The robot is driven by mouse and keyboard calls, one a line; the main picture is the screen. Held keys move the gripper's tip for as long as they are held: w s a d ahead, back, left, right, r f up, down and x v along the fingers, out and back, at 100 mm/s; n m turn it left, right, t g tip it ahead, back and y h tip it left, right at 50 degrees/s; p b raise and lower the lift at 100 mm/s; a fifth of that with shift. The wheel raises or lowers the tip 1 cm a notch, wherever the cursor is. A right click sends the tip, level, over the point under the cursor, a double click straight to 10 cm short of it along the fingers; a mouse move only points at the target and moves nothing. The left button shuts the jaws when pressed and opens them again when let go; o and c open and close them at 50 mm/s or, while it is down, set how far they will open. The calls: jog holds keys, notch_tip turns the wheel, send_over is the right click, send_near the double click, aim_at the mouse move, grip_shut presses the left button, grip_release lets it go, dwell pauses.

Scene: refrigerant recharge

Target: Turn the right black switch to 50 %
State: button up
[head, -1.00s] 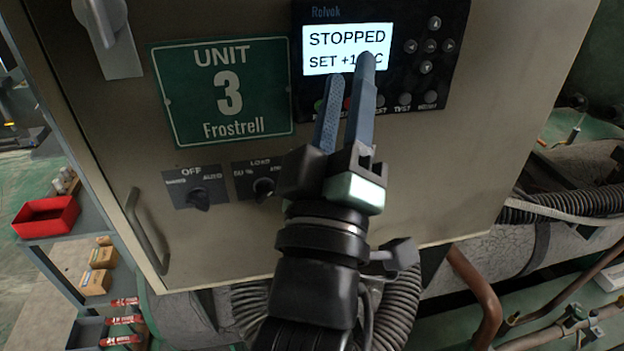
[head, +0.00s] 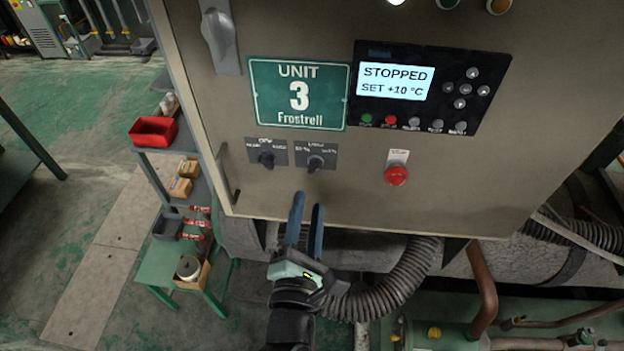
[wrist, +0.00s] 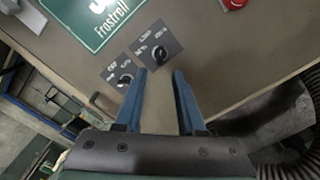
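The right black switch (head: 316,162) is a dark knob on a grey plate on the cabinet front; the plate carries small labels, and a 50 % mark sits at its left. It also shows in the wrist view (wrist: 158,56), just beyond my fingertips. I cannot tell exactly where its pointer stands. The left black switch (head: 266,160), on its own plate, is beside it. My gripper (head: 308,202) has two blue fingers spread apart with nothing between them. It is below the right switch in the head view and apart from it; in the wrist view (wrist: 159,74) the gap lines up with the knob.
A red push button (head: 396,176) is to the right. The display (head: 395,83) reads STOPPED, SET +10 °C, with small buttons around it. A green Unit 3 sign (head: 299,94) is above the switches. A cabinet handle (head: 228,178) is at the left; ribbed hoses (head: 395,285) run below.

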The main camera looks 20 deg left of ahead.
aim_at(315, 171)
jog(key=p+x, duration=0.1)
jog(key=x, duration=0.6)
jog(key=shift+w, duration=0.15)
grip_shut()
jog(key=shift+d, duration=0.1)
dwell(1.0)
jog(key=n+p, duration=0.1)
jog(key=n, duration=0.2)
jog(key=shift+r+p, duration=0.1)
jog(key=shift+p, duration=0.2)
jog(key=shift+n, duration=0.8)
